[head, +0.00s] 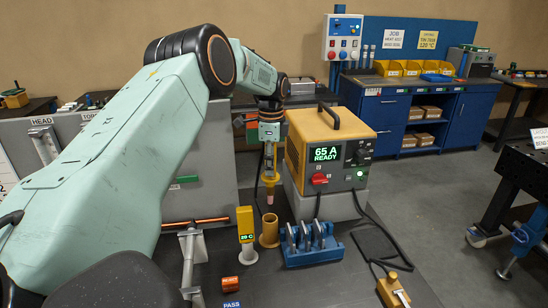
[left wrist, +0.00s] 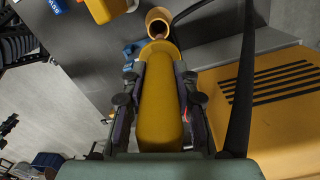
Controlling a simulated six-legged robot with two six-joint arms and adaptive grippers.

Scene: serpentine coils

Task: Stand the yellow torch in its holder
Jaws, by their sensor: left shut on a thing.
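The yellow torch (head: 269,168) hangs nearly upright in my left gripper (head: 270,150), its pinkish tip pointing down. The holder, a yellow open-topped cup (head: 268,233), stands on the dark bench below; in the head view the tip is above its rim and apart from it. In the left wrist view the torch (left wrist: 160,112) lies between the shut fingers of my left gripper (left wrist: 160,75). The holder (left wrist: 158,17) shows beyond the torch's far end, its opening partly visible. My right gripper is not in view.
A yellow power unit (head: 330,150) reading "65 A READY" stands close right of the torch. A blue rack with grey discs (head: 312,245) is right of the holder, and a yellow gauge post (head: 246,232) left. A copper-coloured roll (head: 230,284) lies in front. Black cables run nearby.

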